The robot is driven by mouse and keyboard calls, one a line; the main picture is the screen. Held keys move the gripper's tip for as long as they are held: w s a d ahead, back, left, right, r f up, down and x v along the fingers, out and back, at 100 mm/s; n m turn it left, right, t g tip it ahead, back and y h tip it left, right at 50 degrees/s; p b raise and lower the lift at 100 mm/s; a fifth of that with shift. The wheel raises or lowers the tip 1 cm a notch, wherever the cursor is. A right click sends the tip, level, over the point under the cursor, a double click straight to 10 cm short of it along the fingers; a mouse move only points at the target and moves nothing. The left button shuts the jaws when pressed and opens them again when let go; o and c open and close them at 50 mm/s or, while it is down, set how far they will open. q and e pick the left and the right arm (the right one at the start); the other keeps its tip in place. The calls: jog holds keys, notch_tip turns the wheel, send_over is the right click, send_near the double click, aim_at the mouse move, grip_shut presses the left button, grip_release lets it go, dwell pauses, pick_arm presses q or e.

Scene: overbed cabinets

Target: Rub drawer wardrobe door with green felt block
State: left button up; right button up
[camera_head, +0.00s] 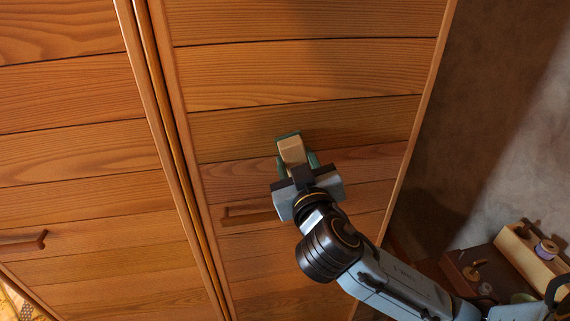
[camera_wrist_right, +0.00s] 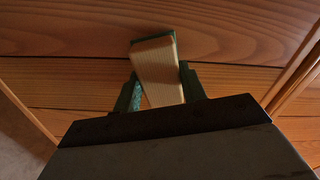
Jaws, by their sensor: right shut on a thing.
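The wooden wardrobe door (camera_head: 300,75) with horizontal planks fills the middle of the head view. It also fills the back of the right wrist view (camera_wrist_right: 80,28). The felt block (camera_head: 291,150) is a pale wooden block with a green felt face at its far end. My right gripper (camera_head: 297,163) is shut on it, with green fingers on either side. In the right wrist view the block (camera_wrist_right: 157,72) points at the door, and its green edge appears at or very near the planks; I cannot tell if it touches. My left gripper is not in view.
A door handle (camera_head: 248,216) lies just left of my right gripper. Another door with a handle (camera_head: 22,240) is at the left. At the lower right, a dark wooden surface (camera_head: 478,268) holds small items, including a spool (camera_head: 546,249). A grey wall stands right of the door.

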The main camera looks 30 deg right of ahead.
jog(key=shift+d, duration=0.1)
jog(key=shift+w+a, duration=0.25)
jog(key=shift+a, duration=0.65)
jog(key=shift+w+a, duration=0.25)
jog(key=shift+a, duration=0.7)
jog(key=shift+w+a, duration=0.25)
jog(key=shift+a, duration=0.65)
jog(key=shift+w+a+b, duration=0.15)
jog(key=shift+w+a, duration=0.1)
jog(key=shift+a, duration=0.65)
jog(key=shift+w+a+b, duration=0.15)
jog(key=shift+w+a, duration=0.15)
jog(key=shift+a, duration=0.65)
jog(key=shift+w+a+b, duration=0.15)
jog(key=shift+w+a, duration=0.1)
jog(key=shift+a, duration=0.65)
jog(key=v, duration=0.6)
jog(key=shift+s, duration=0.1)
jog(key=shift+b+v, duration=0.45)
jog(key=shift+v, duration=0.95)
